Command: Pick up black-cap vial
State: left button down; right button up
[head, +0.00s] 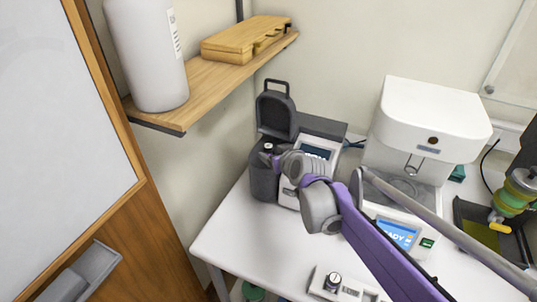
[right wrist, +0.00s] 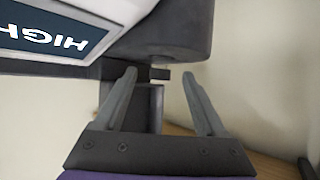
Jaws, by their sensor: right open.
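A dark grey meter with a raised black lid (head: 276,115) stands at the back left of the white bench. A small dark cap (head: 268,147) shows at the meter's open well, just by my right gripper; it looks like the black-cap vial's top, and its body is hidden. My right gripper (head: 269,158) is at the front of the well. In the right wrist view its two fingers (right wrist: 158,78) are apart, with nothing clearly held; dark meter parts lie beyond them. I cannot make out the vial there. My left gripper is not in view.
A white instrument (head: 433,115) stands right of the meter. A wooden shelf (head: 215,83) with a large white bottle (head: 147,55) and a wooden case (head: 240,40) hangs above left. A small device with a dark round top (head: 333,282) is at the front. Bare bench lies left of it.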

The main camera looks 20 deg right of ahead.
jog(key=shift+x, duration=1.45)
jog(key=shift+r, duration=0.1)
jog(key=shift+c, duration=0.3)
grip_shut()
